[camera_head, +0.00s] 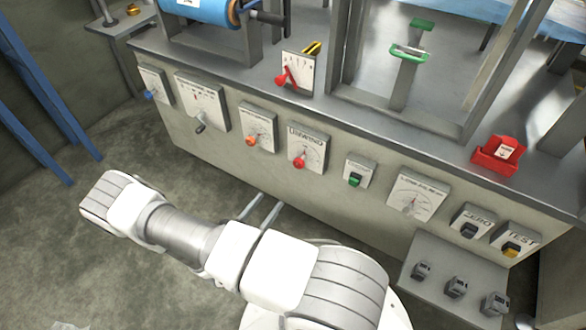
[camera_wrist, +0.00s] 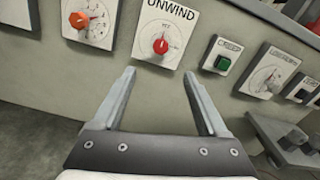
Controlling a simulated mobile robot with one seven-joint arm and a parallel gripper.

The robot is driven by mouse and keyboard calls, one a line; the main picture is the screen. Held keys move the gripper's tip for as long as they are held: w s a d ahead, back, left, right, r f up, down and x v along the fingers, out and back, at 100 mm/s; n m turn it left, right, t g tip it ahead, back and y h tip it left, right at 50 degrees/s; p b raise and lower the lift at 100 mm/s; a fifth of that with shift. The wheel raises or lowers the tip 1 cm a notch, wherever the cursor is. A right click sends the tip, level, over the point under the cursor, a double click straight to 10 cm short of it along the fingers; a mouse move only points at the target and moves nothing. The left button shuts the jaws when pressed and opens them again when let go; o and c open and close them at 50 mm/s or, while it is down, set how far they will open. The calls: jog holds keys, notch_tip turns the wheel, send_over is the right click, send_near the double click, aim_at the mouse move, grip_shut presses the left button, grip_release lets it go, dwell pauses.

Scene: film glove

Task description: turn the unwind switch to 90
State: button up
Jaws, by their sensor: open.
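The unwind switch is a red knob (camera_wrist: 160,46) on a white dial plate marked UNWIND (camera_wrist: 166,22), on the front of the grey machine. In the head view the same red knob (camera_head: 299,162) sits in the middle of the panel row. My gripper (camera_wrist: 160,85) is open and empty. Its two fingers point at the panel, one on each side below the unwind plate, apart from the knob. In the head view the fingers (camera_head: 262,209) show just beyond my white arm, below the panel. The exact dial reading is too small to tell.
An orange knob (camera_wrist: 79,20) is left of the unwind plate, and a green button (camera_wrist: 222,62) is right of it. A dial gauge (camera_head: 412,203) and ZERO and TEST boxes stand further right. A low ledge with several small switches (camera_head: 456,287) juts out at the lower right.

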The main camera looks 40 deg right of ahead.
aim_at(297, 165)
jog(key=b+x, duration=0.3)
jog(key=x, duration=1.3)
jog(key=shift+d, duration=0.2)
grip_shut()
